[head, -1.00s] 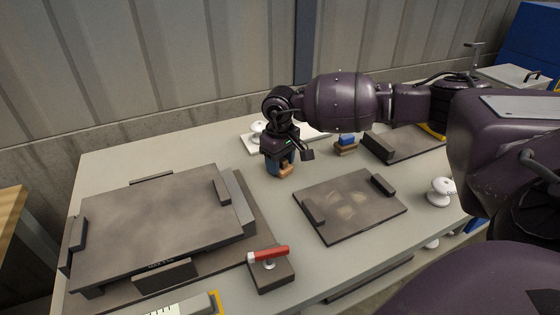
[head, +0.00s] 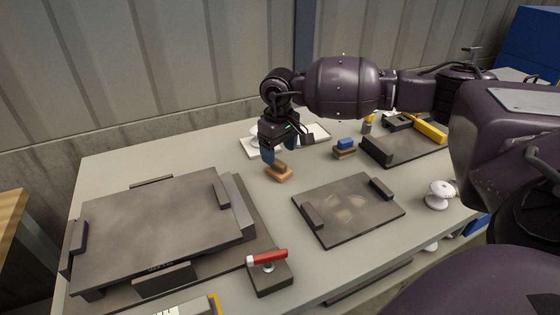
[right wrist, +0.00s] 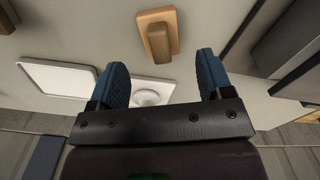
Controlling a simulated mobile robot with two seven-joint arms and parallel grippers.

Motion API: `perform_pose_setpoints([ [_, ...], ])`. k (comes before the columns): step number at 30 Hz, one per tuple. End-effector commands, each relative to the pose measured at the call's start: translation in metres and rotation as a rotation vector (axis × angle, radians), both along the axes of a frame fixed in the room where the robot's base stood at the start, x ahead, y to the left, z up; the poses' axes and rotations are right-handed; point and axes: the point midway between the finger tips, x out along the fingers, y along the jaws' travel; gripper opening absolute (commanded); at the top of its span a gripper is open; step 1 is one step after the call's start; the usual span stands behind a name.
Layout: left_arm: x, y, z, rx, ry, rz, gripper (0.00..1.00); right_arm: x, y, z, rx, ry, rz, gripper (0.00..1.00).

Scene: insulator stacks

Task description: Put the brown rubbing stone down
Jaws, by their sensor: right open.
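The brown rubbing stone (head: 279,173) rests on the grey tabletop, behind the middle dark plate. It has a light brown base with a darker block on top. In the right wrist view the stone (right wrist: 159,36) lies beyond and between the fingertips, clear of both. My right gripper (head: 275,154) is just above and behind the stone, open and empty. Its two blue fingers show spread apart in the right wrist view (right wrist: 163,72). My left gripper is not in view.
A dark plate (head: 335,228) with two end blocks lies in front. A larger dark slab (head: 150,222) is at left, with a red-handled block (head: 270,275) beside it. A blue-topped stone (head: 345,147), a white tray (head: 318,132) and a white insulator (head: 439,195) stand nearby.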

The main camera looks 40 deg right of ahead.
Motion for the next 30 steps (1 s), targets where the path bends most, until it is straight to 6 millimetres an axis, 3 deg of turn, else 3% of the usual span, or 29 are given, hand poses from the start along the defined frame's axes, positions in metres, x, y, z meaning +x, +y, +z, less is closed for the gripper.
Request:
perform_pose_setpoints([
  [1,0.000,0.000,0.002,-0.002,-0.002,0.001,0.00,0.001,0.000,0.014,0.000,-0.005,-0.001,0.73],
  [6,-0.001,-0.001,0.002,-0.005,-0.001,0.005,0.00,0.000,0.000,0.042,0.001,-0.004,0.000,0.73],
  [12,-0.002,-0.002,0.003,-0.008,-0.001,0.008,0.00,0.000,0.000,0.063,0.000,-0.002,0.000,0.73],
  [30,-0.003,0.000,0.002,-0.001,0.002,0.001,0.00,0.000,0.000,0.068,0.000,0.000,0.000,0.73],
])
